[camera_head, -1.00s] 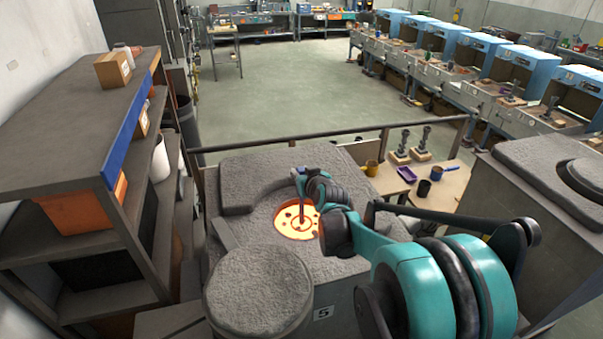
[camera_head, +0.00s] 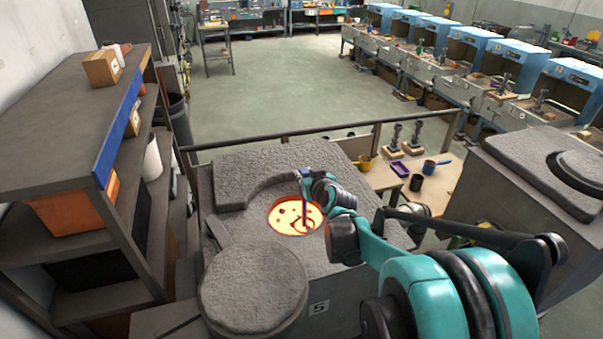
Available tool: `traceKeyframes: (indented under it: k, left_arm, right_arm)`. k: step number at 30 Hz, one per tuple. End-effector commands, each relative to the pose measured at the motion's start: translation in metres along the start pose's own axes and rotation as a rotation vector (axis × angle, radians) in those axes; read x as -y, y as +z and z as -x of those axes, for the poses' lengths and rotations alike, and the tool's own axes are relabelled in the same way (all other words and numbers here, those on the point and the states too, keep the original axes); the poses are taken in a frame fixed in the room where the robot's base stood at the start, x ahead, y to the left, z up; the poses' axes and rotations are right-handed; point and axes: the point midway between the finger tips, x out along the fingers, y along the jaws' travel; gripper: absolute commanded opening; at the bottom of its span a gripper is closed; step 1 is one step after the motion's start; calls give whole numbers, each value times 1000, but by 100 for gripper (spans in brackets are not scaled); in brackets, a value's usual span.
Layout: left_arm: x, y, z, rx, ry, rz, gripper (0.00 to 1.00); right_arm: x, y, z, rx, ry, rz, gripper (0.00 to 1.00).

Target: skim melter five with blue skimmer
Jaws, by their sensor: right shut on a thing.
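Melter five is the grey block with the "5" label (camera_head: 319,307). Its round opening shows glowing yellow-orange melt (camera_head: 284,219) with dark spots and streaks on it. The melter's round grey lid (camera_head: 253,287) sits off the opening, at the front left. My right gripper (camera_head: 306,178) is above the right side of the opening, shut on the blue skimmer (camera_head: 305,205). A bit of blue shows at the gripper, and the thin shaft points down into the opening. The skimmer's lower end is hard to make out against the melt. My left gripper is not in view.
A grey shelf (camera_head: 60,115) with boxes and an orange bin stands at the left. A railing (camera_head: 280,138) runs behind the melter. A wooden table (camera_head: 440,185) with cups and a purple tray is at the right. Another melter (camera_head: 500,190) stands at far right.

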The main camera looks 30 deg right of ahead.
Motion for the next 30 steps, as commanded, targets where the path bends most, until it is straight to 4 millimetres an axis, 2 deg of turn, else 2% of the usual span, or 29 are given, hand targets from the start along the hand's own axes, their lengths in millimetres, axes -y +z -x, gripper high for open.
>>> traceKeyframes:
  k: [9,30]
  left_arm:
    - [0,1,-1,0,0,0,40]
    - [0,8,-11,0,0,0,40]
  right_arm:
    - [0,-1,-3,-1,0,0,0]
    - [0,-21,-50,-1,0,0,0]
